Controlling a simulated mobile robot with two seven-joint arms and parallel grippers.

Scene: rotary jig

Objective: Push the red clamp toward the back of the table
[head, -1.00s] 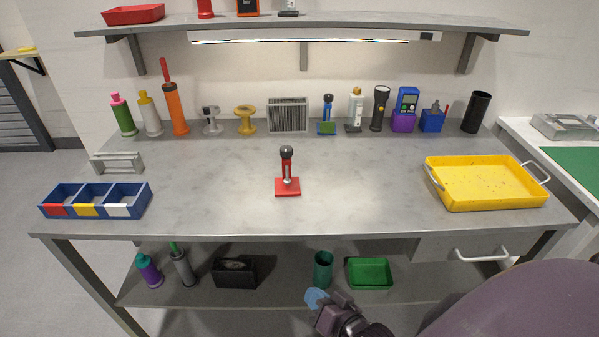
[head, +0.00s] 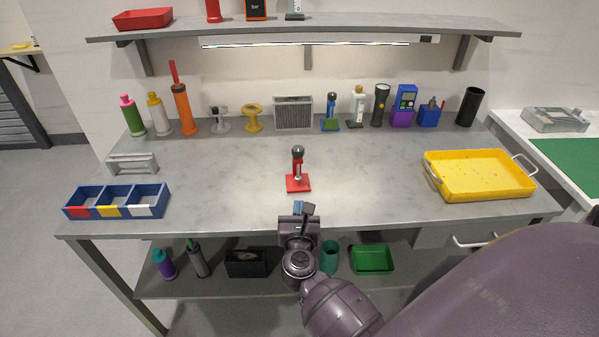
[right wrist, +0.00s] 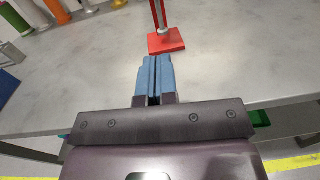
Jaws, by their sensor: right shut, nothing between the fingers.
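The red clamp (head: 298,183) stands upright on the grey table, near the middle and towards the front, with a red base and a dark knob on top. In the right wrist view its red base (right wrist: 166,41) lies just beyond the fingertips, and its top is cut off. My right gripper (head: 299,206) is at the table's front edge, in front of the clamp. Its blue fingers (right wrist: 154,62) are shut with nothing between them, and a small gap separates them from the base. My left gripper is not in view.
Behind the clamp the table (head: 230,165) is clear up to a back row with a speaker-like grey box (head: 293,113) and a blue-green clamp (head: 331,113). A yellow tray (head: 480,190) stands at right, a blue three-part bin (head: 117,201) at left.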

